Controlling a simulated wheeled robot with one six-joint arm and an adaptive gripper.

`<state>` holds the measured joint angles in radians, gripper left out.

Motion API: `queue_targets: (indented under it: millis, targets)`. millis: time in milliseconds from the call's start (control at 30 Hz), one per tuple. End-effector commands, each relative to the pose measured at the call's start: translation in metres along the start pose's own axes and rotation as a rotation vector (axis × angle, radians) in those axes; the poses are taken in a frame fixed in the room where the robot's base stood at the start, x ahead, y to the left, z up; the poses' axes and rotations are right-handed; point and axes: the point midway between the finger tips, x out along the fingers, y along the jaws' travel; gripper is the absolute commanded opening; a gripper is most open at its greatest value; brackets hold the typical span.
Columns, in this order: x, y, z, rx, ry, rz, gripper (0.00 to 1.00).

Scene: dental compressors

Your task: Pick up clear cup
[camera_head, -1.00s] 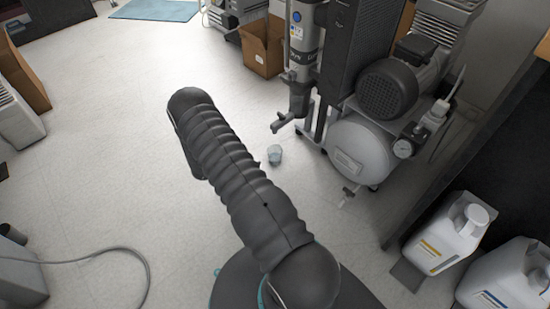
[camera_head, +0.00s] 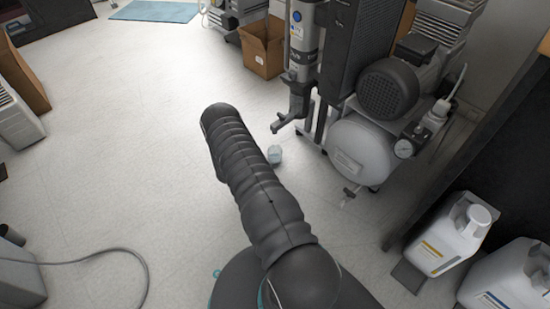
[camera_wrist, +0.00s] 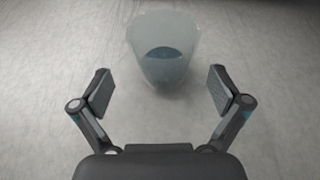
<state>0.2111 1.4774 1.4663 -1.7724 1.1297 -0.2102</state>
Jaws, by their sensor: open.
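The clear cup (camera_head: 275,154) stands on the floor just right of my arm in the head view, beside the compressor. In the wrist view the cup (camera_wrist: 164,50) is translucent, with a darker bluish patch in it. It lies ahead of my gripper (camera_wrist: 160,88), roughly centred between the fingers and just beyond their tips. My gripper is open and empty, and no finger touches the cup. In the head view my arm hides the gripper.
A compressor with a white tank (camera_head: 362,152) stands close to the right of the cup. White jugs (camera_head: 452,235) stand at the lower right by a dark cabinet. A cardboard box (camera_head: 262,48) sits at the back. The floor to the left (camera_head: 110,150) is mostly clear.

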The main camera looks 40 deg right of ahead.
Motion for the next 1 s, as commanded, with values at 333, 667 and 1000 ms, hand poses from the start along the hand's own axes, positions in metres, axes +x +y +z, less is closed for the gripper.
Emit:
queue_targets:
  millis: [333, 667, 1000]
  targets:
    - [0.043, -0.005, -0.003, 0.001, -0.001, -0.002, 0.99]
    - [0.05, -0.005, -0.002, 0.0, -0.001, 0.0, 0.91]
    - [0.05, -0.005, -0.002, 0.001, 0.0, -0.001, 0.28]
